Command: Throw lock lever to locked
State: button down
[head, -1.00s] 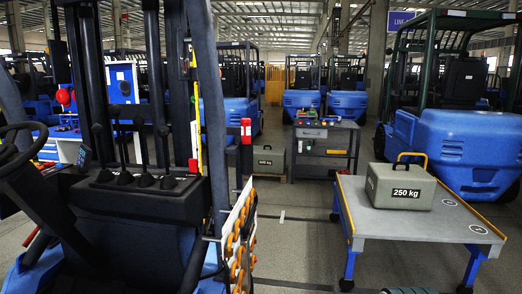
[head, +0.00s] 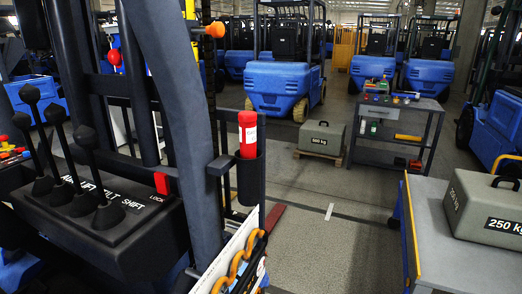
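A small red lever tab (head: 161,183) stands at the right end of the black lever console (head: 125,240), just beside the white word LOCK. I take it to be the lock lever; I cannot tell which position it is in. Several black levers with round knobs (head: 85,136) stand in a row to its left, above labels of which TILT and SHIFT are readable. My gripper is not in view.
A thick dark post (head: 175,90) rises close behind the console. A red cylinder (head: 247,135) sits in a black holder to its right. A grey table (head: 450,255) with a 250 kg weight (head: 490,208) stands at right. Open floor (head: 310,225) lies between.

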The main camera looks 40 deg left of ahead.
aim_at(161, 178)
jog(key=u, duration=0.2)
jog(key=i, duration=1.55)
jog(key=u, duration=1.4)
jog(key=i, duration=0.75)
jog(key=u, duration=1.15)
jog(key=i, duration=0.3)
jog(key=u, duration=0.15)
